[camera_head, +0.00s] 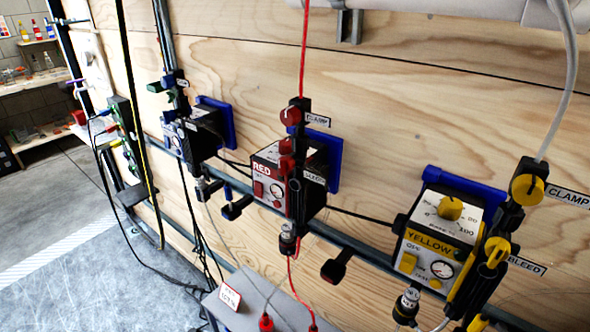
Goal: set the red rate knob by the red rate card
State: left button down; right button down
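The red unit (268,178) is a box on the wall rail with a "RED" label, a red button and a small gauge. A black post stands in front of its right part and hides much of its top dial face. Red knobs show on or near this post; the upper one (290,115) is beside a "CLAMP" label. I cannot tell which lower one is the rate knob, nor read its setting. A small white card with a red edge (230,297) stands on a grey surface at the bottom; its writing is too small to read surely. Neither gripper is in view.
A yellow unit (428,256) with a yellow dial knob (450,208) is at the right. A blue-backed unit (191,138) is at the left. A red line and several cables hang in front of the wooden wall (400,110). Open floor (75,270) lies at lower left.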

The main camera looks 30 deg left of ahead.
aim_at(285, 145)
jog(key=u, duration=1.7)
